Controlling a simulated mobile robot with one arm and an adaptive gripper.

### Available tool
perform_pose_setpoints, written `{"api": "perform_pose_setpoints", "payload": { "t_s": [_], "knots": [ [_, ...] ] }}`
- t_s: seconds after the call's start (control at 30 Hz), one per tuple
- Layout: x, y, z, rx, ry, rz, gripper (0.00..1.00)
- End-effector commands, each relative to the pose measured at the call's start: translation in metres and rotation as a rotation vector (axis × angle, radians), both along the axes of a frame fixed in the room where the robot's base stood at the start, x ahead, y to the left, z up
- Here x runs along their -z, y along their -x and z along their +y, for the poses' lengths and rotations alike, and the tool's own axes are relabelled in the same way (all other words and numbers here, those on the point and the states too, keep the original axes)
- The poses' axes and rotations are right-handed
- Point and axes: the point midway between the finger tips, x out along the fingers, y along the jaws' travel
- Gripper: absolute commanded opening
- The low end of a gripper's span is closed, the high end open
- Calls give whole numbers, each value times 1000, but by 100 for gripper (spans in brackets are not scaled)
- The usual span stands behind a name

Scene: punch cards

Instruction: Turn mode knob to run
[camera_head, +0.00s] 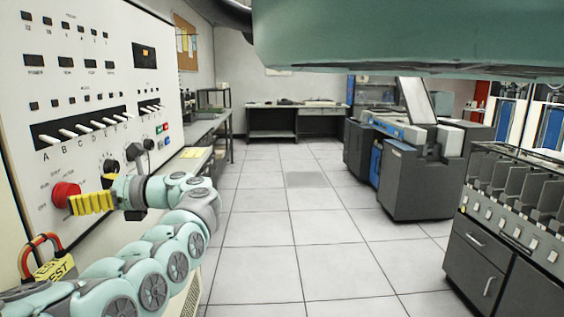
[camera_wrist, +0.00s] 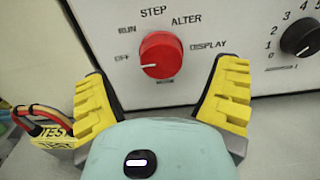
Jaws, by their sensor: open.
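The red mode knob (camera_wrist: 161,53) sits on the white panel, with OFF, RUN, STEP, ALTER and DISPLAY printed around it. Its white mark is at its lower left, on the OFF side. The knob also shows in the head view (camera_head: 65,194), partly behind the yellow fingers. My gripper (camera_wrist: 160,72) is open, with one yellow finger on each side of the knob. Gaps show between the fingers and the knob in the wrist view. In the head view my gripper (camera_head: 74,204) is close in front of the panel; exact depth is unclear.
A black numbered knob (camera_wrist: 301,37) is right of the red knob. A yellow TEST block (camera_wrist: 54,134) with red and black cables is at the lower left. White lever switches (camera_head: 85,128) line the panel above. Open tiled floor (camera_head: 290,230) lies right of my arm.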

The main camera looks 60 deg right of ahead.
Motion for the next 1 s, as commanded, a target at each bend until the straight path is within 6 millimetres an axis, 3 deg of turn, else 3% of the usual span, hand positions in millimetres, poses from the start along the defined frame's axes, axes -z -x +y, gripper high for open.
{"api": "perform_pose_setpoints", "payload": {
  "t_s": [0.3, 0.7, 1.0],
  "knots": [
    [-2, -34, 27, -1, 0, -1, 86],
    [0, -38, 30, 0, 1, -1, 87],
    [0, -38, 30, 0, 1, -1, 56]
  ]
}}
